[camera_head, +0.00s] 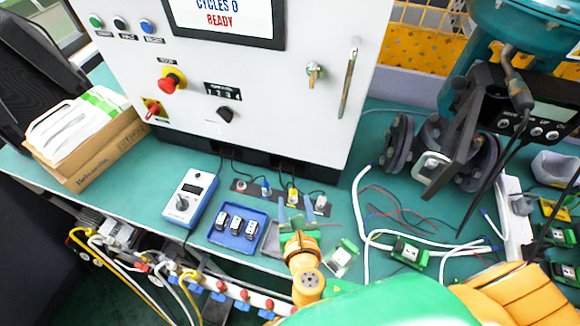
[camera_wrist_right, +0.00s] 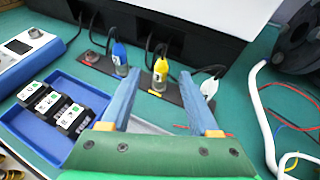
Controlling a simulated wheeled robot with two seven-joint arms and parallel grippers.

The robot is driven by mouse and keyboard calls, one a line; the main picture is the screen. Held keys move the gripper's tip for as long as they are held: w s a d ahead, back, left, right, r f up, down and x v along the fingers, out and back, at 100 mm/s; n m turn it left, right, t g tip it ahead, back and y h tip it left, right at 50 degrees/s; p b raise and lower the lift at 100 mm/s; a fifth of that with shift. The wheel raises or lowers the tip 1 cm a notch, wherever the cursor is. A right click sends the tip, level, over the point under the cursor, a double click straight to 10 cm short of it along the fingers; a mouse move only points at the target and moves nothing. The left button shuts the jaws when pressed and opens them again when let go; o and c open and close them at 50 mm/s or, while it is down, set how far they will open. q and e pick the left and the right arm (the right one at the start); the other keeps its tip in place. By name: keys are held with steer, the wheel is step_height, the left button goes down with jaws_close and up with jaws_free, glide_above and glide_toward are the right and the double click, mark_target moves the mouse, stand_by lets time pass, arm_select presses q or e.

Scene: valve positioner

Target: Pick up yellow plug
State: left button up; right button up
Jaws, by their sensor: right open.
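The yellow plug (camera_wrist_right: 160,72) stands upright on a dark strip at the foot of the control cabinet, with a black cable rising from it. It also shows in the head view (camera_head: 293,195), just beyond my right gripper. My right gripper (camera_head: 296,212) is open and empty. In the wrist view its two blue fingers (camera_wrist_right: 162,105) point toward the strip, with the yellow plug between their lines and a little ahead of the tips. A blue plug (camera_wrist_right: 120,58) stands left of it and a white plug (camera_wrist_right: 209,88) right of it. My left gripper is not in view.
A blue tray (camera_head: 262,214) with several small modules lies left of my gripper, next to a white meter (camera_head: 190,197). White cables (camera_head: 362,230) and thin red wires lie to the right. The white control cabinet (camera_head: 270,100) stands close behind the plugs.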

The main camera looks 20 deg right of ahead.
mark_target(294, 195)
steer(key=shift+w+d+f, duration=0.1)
steer(key=shift+w+f, duration=0.1)
steer(key=shift+w, duration=0.25)
steer(key=shift+w+d+f, duration=0.1)
steer(key=shift+w+f, duration=0.05)
steer(key=shift+w, duration=0.1)
steer(key=x, duration=0.3)
steer(key=shift+w+f, duration=0.1)
steer(key=shift+f, duration=0.2)
steer(key=shift+w+d+f, duration=0.1)
steer(key=shift+w+f, duration=0.15)
steer(key=shift+w, duration=0.2)
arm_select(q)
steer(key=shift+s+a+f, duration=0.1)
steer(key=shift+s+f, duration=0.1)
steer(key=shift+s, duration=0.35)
arm_select(e)
steer(key=shift+s+r, duration=0.1)
steer(key=shift+s, duration=0.1)
jaws_close()
